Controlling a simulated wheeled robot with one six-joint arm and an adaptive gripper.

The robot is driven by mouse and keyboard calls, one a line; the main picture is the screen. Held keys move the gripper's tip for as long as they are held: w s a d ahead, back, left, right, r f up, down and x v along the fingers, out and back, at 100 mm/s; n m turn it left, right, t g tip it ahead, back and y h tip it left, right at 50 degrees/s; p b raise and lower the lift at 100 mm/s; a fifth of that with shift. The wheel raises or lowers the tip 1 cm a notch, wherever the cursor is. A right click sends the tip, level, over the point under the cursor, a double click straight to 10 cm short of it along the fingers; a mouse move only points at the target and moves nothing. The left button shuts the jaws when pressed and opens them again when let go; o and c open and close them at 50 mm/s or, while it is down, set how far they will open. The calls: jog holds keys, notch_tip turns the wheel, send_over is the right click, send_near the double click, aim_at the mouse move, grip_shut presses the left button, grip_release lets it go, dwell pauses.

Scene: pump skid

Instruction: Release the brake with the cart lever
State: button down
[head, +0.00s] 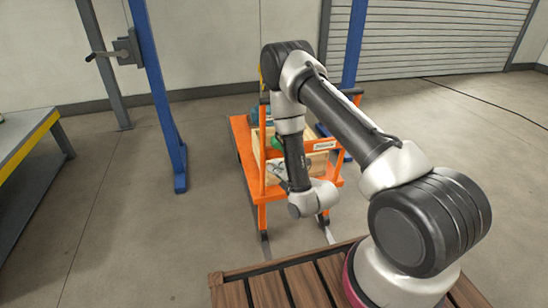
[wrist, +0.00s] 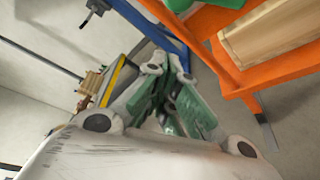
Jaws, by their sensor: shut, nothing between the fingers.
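The orange cart (head: 240,130) stands on the floor beyond my base in the head view, partly hidden by my arm. Its orange frame fills the upper right of the wrist view (wrist: 275,70). A pale flat bar (head: 329,233) shows by its near right leg, and one also shows below an orange leg in the wrist view (wrist: 269,136). I cannot tell whether either is the brake lever. My gripper (head: 274,168) is in front of the cart's near side, shut and empty. Its green-padded fingers show in the wrist view (wrist: 166,78).
A wooden crate (head: 320,162) with green items sits on the cart. Blue posts (head: 160,90) stand behind it. A grey box with a handle (head: 127,47) is mounted at upper left. A yellow-edged bench (head: 35,137) is at left. Open floor lies left of the cart.

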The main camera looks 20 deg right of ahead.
jog(key=w, duration=0.9)
jog(key=shift+w+d+r, duration=0.1)
jog(key=shift+w+r, duration=0.1)
dwell(0.3)
